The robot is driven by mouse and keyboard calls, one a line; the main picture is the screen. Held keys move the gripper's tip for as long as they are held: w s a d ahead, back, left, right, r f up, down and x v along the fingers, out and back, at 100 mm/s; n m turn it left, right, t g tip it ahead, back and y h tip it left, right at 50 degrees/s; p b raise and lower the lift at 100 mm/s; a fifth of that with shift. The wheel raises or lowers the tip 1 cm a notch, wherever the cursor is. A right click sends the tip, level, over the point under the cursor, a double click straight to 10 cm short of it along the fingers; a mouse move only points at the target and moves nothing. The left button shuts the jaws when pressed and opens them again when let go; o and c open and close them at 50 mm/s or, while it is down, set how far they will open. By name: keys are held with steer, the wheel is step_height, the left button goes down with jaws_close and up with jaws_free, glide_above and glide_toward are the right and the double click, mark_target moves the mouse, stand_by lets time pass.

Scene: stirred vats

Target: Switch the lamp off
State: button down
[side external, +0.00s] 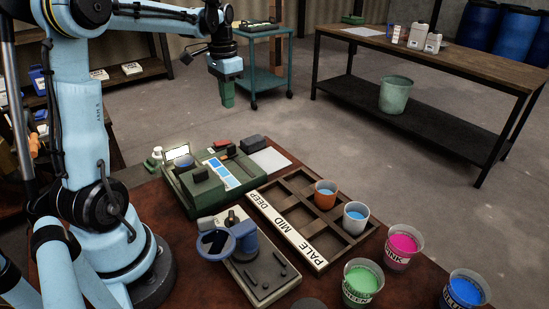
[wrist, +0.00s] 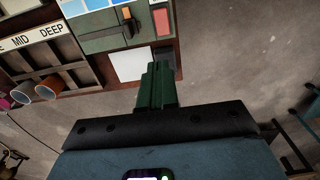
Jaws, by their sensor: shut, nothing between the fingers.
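A green instrument box (side external: 205,180) stands on the table in the side view. A small bright panel (side external: 178,153) glows at its back left and looks like the lit lamp. A strip of blue swatches (side external: 224,169) lies on the box, with a red part (side external: 221,143) near its far end. In the wrist view the box (wrist: 104,42) shows at the top, with an orange and black lever-like part (wrist: 127,20) and a red block (wrist: 161,20). My gripper (side external: 227,101) is shut and empty, high above and beyond the box; its green fingers (wrist: 156,72) also show in the wrist view.
A wooden tray (side external: 318,262) marked PALE, MID and DEEP holds an orange cup (side external: 325,194) and a white cup (side external: 355,217). A stirrer-like device (side external: 250,262) stands in front.

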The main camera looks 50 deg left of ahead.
steer(key=shift+w+r, duration=0.2)
steer(key=shift+r, duration=0.85)
steer(key=shift+w+r, duration=0.15)
steer(key=shift+r, duration=0.9)
